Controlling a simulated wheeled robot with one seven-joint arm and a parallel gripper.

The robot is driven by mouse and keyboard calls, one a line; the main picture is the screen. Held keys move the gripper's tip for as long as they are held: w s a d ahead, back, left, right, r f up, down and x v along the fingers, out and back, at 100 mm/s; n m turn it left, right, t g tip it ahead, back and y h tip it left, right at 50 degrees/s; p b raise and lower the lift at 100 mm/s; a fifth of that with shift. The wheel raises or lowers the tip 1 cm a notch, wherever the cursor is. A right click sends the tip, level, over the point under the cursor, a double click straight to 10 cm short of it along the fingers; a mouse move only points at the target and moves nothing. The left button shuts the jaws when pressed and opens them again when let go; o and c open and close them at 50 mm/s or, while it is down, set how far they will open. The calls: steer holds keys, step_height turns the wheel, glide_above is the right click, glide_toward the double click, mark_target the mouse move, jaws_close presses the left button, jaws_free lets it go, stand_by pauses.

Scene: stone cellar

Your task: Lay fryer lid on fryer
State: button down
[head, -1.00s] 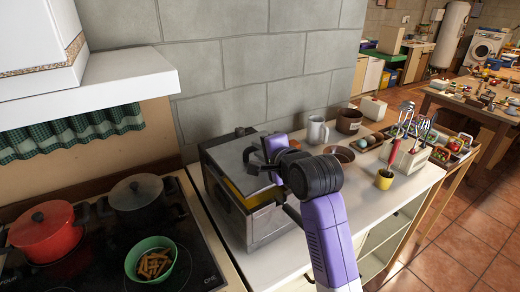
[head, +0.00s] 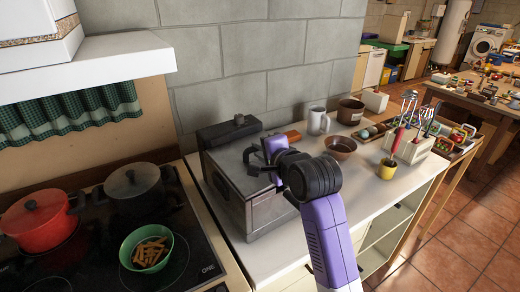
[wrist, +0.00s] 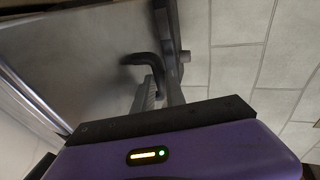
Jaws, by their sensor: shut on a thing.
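The fryer (head: 268,215) is a grey metal box on the white counter, left of my arm in the head view. The grey metal fryer lid (head: 225,158) lies over its top, close to flat; no opening shows between them. My arm hides part of the right side, so I cannot tell whether the lid touches all round. My gripper (head: 258,165) is shut on the lid's dark handle. In the wrist view, the fingers (wrist: 165,85) close around the dark handle (wrist: 143,62), with the lid's grey face (wrist: 75,50) behind.
A green bowl of fries (head: 146,252), a red pot (head: 40,222) and a dark pot (head: 135,190) stand on the hob at left. A stone wall rises behind.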

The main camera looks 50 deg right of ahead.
steer(key=c, duration=1.3)
jaws_free()
steer(key=shift+s, duration=0.1)
steer(key=b+v, duration=0.1)
steer(key=v, duration=0.6)
steer(key=shift+s+a+r, duration=0.15)
steer(key=shift+s, duration=0.15)
